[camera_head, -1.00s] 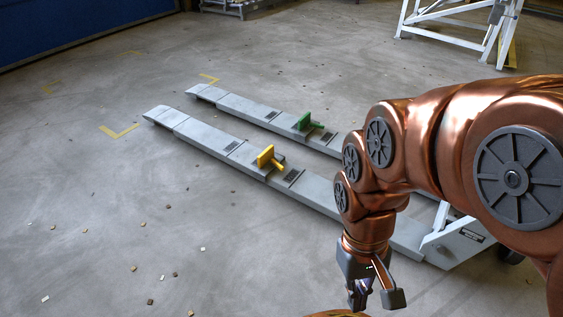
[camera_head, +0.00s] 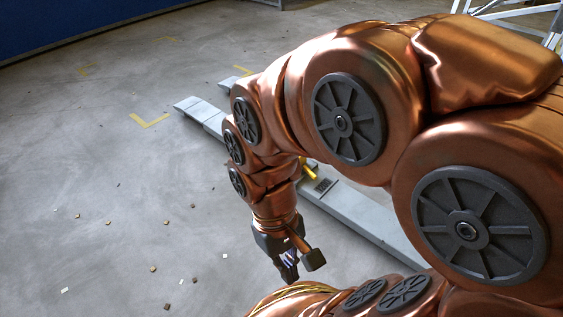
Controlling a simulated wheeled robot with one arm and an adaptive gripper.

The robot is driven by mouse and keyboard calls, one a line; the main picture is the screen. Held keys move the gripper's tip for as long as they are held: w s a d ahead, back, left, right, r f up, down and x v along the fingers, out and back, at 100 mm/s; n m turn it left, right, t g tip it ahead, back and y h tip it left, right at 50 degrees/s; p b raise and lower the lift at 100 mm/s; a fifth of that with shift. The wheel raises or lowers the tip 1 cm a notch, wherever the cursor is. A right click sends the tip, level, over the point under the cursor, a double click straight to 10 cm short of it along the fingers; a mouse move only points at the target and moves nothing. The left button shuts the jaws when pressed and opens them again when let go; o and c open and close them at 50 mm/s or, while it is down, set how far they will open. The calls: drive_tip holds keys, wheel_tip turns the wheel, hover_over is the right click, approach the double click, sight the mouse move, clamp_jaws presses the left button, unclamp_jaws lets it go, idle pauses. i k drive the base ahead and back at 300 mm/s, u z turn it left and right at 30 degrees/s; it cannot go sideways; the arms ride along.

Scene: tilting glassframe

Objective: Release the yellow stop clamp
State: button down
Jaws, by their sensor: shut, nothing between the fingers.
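The yellow stop clamp (camera_head: 310,173) sits on the near grey rail (camera_head: 352,208). Only a small part of it, with its handle end, shows behind my copper arm; the rest is hidden. My gripper (camera_head: 300,270) hangs downward in front of the near rail, over bare floor in the picture. It is apart from the clamp, lower and slightly to its left. Its fingers are shut with nothing held. The green clamp seen earlier is hidden behind my arm.
The far rail (camera_head: 230,83) shows only at its left end. Yellow corner marks (camera_head: 150,121) and small scattered chips (camera_head: 153,268) lie on the concrete floor. The floor left of my gripper is otherwise open. White frame parts (camera_head: 520,12) stand at the top right.

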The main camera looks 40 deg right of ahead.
sight(304, 170)
drive_tip(key=i, duration=0.75)
drive_tip(key=z, duration=0.75)
drive_tip(key=i, duration=0.5)
drive_tip(key=z, duration=0.45)
